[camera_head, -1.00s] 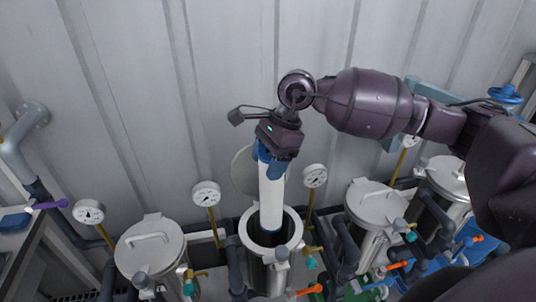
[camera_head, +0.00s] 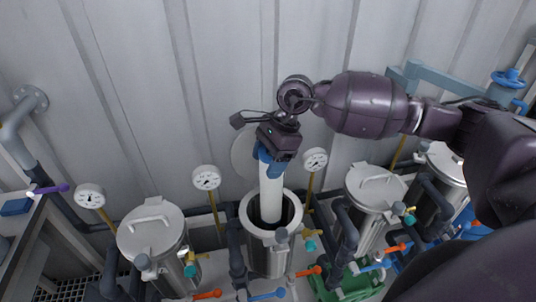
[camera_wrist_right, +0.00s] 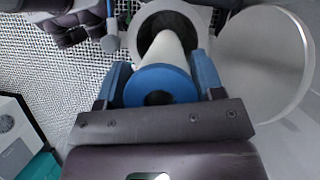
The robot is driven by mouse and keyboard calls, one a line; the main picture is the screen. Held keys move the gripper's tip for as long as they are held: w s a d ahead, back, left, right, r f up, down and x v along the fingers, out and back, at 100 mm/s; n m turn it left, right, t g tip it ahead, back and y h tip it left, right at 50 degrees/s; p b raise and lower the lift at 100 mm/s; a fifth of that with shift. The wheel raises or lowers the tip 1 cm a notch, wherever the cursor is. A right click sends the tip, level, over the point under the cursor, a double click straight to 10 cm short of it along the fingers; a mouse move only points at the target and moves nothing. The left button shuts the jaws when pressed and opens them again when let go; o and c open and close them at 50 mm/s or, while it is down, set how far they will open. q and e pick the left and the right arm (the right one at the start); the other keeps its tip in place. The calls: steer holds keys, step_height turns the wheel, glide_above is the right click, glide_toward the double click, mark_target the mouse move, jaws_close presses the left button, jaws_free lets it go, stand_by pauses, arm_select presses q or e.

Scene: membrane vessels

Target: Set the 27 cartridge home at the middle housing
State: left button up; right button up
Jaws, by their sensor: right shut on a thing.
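The cartridge is a white tube (camera_head: 271,192) with a blue end cap, which also shows in the right wrist view (camera_wrist_right: 150,82). My right gripper (camera_head: 268,156) is shut on its blue top end and holds it nearly upright. The middle housing (camera_head: 247,216) is an open steel vessel with a thick pale rim. The cartridge's lower end is inside the housing's mouth and hidden there. In the right wrist view the tube runs into the round opening of the housing (camera_wrist_right: 203,16). No number is readable on the cartridge. My left gripper is out of view.
A lidded vessel (camera_head: 150,232) stands to the left and another (camera_head: 376,188) to the right. Gauges (camera_head: 206,178) (camera_head: 315,160) flank the open housing. A round lid (camera_wrist_right: 265,65) is swung aside next to the opening. Orange and blue valve handles (camera_head: 208,294) sit in front.

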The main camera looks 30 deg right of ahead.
steer(key=shift+f+b, duration=0.6)
steer(key=shift+f, duration=1.3)
steer(key=b, duration=0.3)
glide_above(268, 218)
steer(key=w+d, duration=0.1)
steer(key=w, duration=0.1)
steer(key=shift+f, duration=3)
steer(key=shift+f+b, duration=1.3)
steer(key=shift+f, duration=0.5)
steer(key=shift+f+b, duration=1.75)
steer(key=shift+f, duration=0.85)
steer(key=shift+f+b, duration=0.45)
steer(key=shift+f, duration=0.35)
steer(key=shift+f+b, duration=0.4)
steer(key=shift+f, duration=0.35)
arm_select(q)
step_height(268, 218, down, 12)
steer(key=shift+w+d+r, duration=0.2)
arm_select(e)
steer(key=shift+f, duration=0.2)
arm_select(q)
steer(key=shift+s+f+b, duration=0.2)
steer(key=shift+b, duration=0.1)
arm_select(e)
steer(key=shift+f, duration=0.3)
